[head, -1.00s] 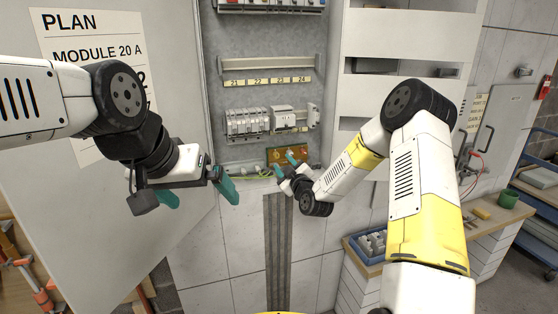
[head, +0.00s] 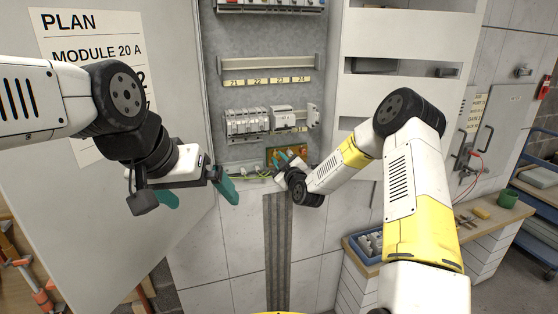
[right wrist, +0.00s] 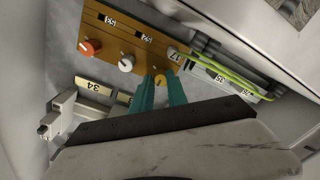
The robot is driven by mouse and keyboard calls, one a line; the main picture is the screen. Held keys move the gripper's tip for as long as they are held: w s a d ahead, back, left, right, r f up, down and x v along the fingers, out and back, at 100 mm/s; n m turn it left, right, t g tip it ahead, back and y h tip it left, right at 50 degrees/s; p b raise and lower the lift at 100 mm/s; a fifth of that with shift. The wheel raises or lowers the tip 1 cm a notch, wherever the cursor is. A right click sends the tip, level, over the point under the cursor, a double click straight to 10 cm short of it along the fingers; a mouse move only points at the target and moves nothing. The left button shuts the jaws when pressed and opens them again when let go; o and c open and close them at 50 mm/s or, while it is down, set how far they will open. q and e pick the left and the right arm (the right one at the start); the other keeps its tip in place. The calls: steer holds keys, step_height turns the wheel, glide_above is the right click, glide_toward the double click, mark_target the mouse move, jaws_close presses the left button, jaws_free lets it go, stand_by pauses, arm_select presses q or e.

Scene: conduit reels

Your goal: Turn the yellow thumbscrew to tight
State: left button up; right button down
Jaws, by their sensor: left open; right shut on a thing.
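The yellow thumbscrew (right wrist: 161,79) sits at the right end of a row of knobs on a brass-coloured panel (right wrist: 133,40). My right gripper (right wrist: 161,88) has its green fingers on either side of it and is shut on it. In the head view my right gripper (head: 280,160) is at the panel (head: 301,151) low in the cabinet, and the thumbscrew is not clear there. A white knob (right wrist: 126,63) and an orange-red knob (right wrist: 90,47) are on the same panel. My left gripper (head: 198,195) is open and empty in front of the cabinet door.
Green-yellow wires (right wrist: 228,74) run close to the right finger. Breaker modules (head: 246,122) sit on a rail above the panel. The open door (head: 90,200) is at the left. A workbench (head: 490,228) with a blue bin (head: 362,250) stands at the right.

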steer(key=shift+m, duration=0.4)
steer(key=m, duration=0.5)
steer(key=shift+m, duration=0.4)
steer(key=m, duration=0.3)
steer(key=shift+f+m, duration=0.1)
steer(key=shift+m, duration=0.3)
steer(key=m, duration=0.3)
steer(key=shift+m, duration=0.3)
steer(key=m, duration=0.5)
steer(key=shift+a+m+h, duration=0.1)
steer(key=shift+m+h, duration=0.2)
steer(key=m, duration=0.5)
steer(key=shift+s, duration=0.1)
steer(key=shift+a, duration=0.1)
